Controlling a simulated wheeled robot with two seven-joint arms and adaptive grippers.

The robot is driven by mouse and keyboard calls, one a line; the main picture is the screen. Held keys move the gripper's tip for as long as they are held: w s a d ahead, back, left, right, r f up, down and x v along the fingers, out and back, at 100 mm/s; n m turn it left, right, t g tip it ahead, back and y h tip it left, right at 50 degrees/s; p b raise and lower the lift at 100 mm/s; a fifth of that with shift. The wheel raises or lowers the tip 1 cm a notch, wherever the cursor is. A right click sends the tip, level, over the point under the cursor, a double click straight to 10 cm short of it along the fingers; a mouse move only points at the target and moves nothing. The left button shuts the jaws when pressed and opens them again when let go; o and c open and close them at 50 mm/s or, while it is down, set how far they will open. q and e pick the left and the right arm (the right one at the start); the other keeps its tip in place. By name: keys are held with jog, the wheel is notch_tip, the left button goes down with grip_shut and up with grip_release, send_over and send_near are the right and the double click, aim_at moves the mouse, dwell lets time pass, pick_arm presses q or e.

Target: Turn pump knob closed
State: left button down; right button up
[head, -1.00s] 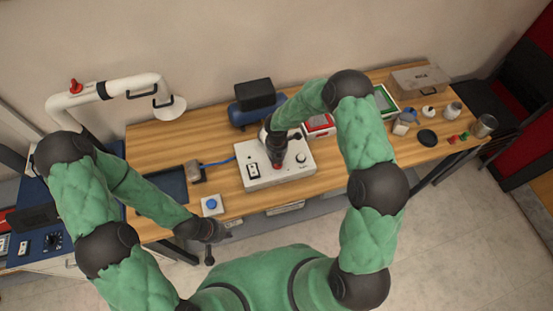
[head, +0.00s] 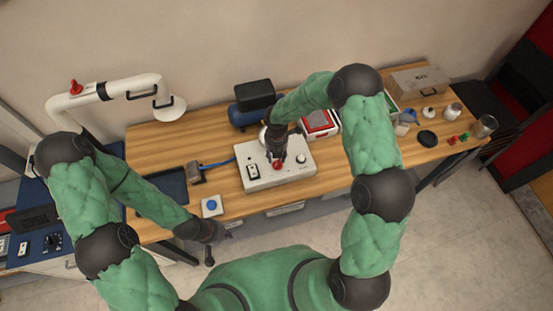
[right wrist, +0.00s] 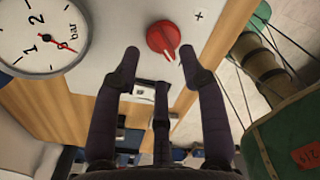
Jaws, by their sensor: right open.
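The white control box (head: 257,182) sits on the wooden bench. Its red round knob (head: 278,165) shows just below my right gripper (head: 277,157). In the right wrist view the red knob (right wrist: 162,37) has a light pointer mark and lies just beyond the open fingertips of my right gripper (right wrist: 161,62), with a gap to the fingers. Nothing is between the fingers. My left gripper (head: 209,250) hangs low in front of the bench edge, away from the box; its jaws are too small to judge.
A pressure gauge (right wrist: 42,36) marked in bar is near the knob in the right wrist view. A box with a blue button (head: 211,205) stands left of the control box. A blue compressor tank (head: 241,116) stands behind. The bench (head: 150,146) is clear at back left.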

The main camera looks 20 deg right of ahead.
aim_at(277, 162)
notch_tip(277, 162, up, 8)
dwell(0.7)
jog(key=s+a+f+m+y, duration=0.2)
jog(key=s+f+m, duration=0.6)
jog(key=s+m, duration=0.55)
jog(key=s+a+f+m+y, duration=0.1)
jog(key=s+f+m+y, duration=0.1)
jog(key=s+f+m, duration=1.15)
jog(key=w+a+f+m+b, duration=0.1)
jog(key=w+f+m+b, duration=0.2)
jog(key=f+b, duration=1.1)
jog(key=w+b, duration=0.1)
jog(key=b, duration=0.5)
jog(key=shift+a+b, duration=0.3)
jog(key=shift+a, duration=0.05)
